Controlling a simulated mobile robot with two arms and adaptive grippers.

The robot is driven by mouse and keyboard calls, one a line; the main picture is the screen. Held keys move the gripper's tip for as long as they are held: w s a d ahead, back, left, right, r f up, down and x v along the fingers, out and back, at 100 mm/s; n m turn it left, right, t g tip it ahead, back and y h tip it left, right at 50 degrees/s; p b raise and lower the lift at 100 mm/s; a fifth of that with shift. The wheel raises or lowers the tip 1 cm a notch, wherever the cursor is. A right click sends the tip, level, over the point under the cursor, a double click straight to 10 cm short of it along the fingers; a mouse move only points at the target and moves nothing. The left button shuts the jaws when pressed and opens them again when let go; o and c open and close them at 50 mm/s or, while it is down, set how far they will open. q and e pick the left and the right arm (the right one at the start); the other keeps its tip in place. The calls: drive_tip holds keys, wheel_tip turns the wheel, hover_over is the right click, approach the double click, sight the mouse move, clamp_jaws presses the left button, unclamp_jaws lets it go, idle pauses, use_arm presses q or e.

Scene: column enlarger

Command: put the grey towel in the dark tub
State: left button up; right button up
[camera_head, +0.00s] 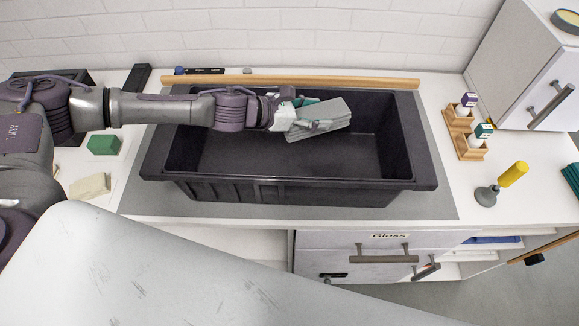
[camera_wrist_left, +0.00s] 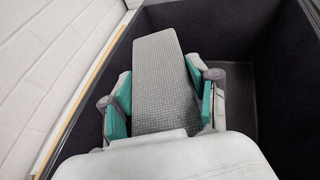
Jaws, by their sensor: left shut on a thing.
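The grey towel (camera_head: 322,119) is a folded, flat block with a woven texture. My left gripper (camera_head: 296,116) is shut on one end of it, and the towel sticks out beyond the fingertips. In the left wrist view the towel (camera_wrist_left: 163,75) lies between the teal finger pads of the left gripper (camera_wrist_left: 160,100). The dark tub (camera_head: 290,191) is a wide black rectangular basin on the counter. In the head view the towel overlaps the tub's inside; its exact height above the floor is hard to tell. My right gripper is not in view.
A wooden rod (camera_head: 300,80) lies along the tub's back edge. A green block (camera_head: 104,144) and a cream block (camera_head: 90,187) are left of the tub. Wooden holders with small bottles (camera_head: 466,104) and a yellow-handled plunger (camera_head: 500,184) stand right. A white cabinet (camera_head: 535,70) is at the back right.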

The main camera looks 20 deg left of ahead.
use_arm(q)
drive_tip(key=shift+f+b, duration=0.55)
drive_tip(key=shift+f, duration=0.4)
drive_tip(key=shift+w+f, duration=0.2)
drive_tip(key=shift+f, duration=0.15)
hover_over(311, 155)
wheel_tip(311, 155, down, 5)
wheel_tip(311, 155, down, 5)
drive_tip(key=shift+d+r, duration=0.1)
drive_tip(key=shift+r, duration=0.05)
drive_tip(key=shift+f, duration=0.2)
